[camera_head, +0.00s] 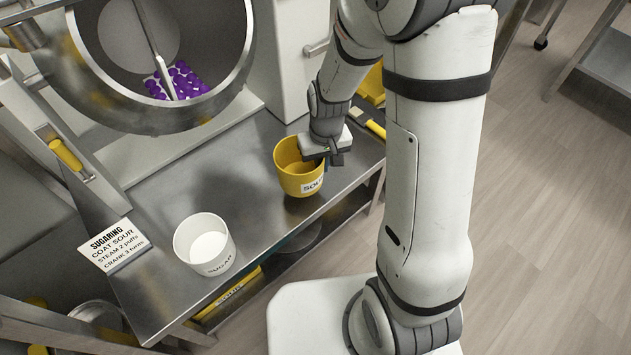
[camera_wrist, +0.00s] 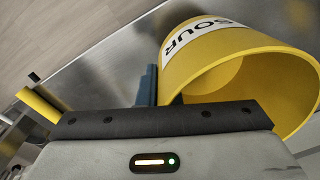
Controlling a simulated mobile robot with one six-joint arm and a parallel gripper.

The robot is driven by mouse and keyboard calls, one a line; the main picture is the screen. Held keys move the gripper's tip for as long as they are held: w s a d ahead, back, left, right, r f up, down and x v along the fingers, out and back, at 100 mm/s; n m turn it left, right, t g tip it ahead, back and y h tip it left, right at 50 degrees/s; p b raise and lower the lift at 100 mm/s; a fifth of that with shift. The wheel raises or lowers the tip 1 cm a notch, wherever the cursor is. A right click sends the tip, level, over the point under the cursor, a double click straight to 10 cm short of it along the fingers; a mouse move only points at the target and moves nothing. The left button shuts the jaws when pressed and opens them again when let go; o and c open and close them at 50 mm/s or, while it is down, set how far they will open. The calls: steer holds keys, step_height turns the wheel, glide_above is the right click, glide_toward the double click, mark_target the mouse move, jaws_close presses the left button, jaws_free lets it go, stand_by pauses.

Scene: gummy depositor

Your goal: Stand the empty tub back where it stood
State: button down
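The yellow tub labelled SOUR (camera_head: 286,183) is upright at the front edge of the steel table, right of the white tub. Its visible inside is bare yellow. My gripper (camera_head: 336,158) is at the tub's right rim. In the wrist view the tub (camera_wrist: 215,60) fills the upper right, its mouth towards the camera. A blue finger of my gripper (camera_wrist: 150,88) lies against the outside of its wall, and a dark tip shows just inside the rim, so the gripper appears shut on the wall. I cannot tell whether the tub's base touches the table.
A white tub labelled SUGAR (camera_head: 205,255) with white contents stands on the table (camera_head: 240,215). A SUGARING card (camera_head: 114,246) is at the left. A drum (camera_head: 150,118) holding purple gummies is behind. A yellow-handled item (camera_head: 375,128) lies at the right. Table between the tubs is clear.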

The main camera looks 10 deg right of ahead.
steer(key=shift+f+b, duration=0.65)
steer(key=shift+f, duration=1.8)
steer(key=shift+f, duration=0.1)
steer(key=c, duration=1.6)
jaws_free()
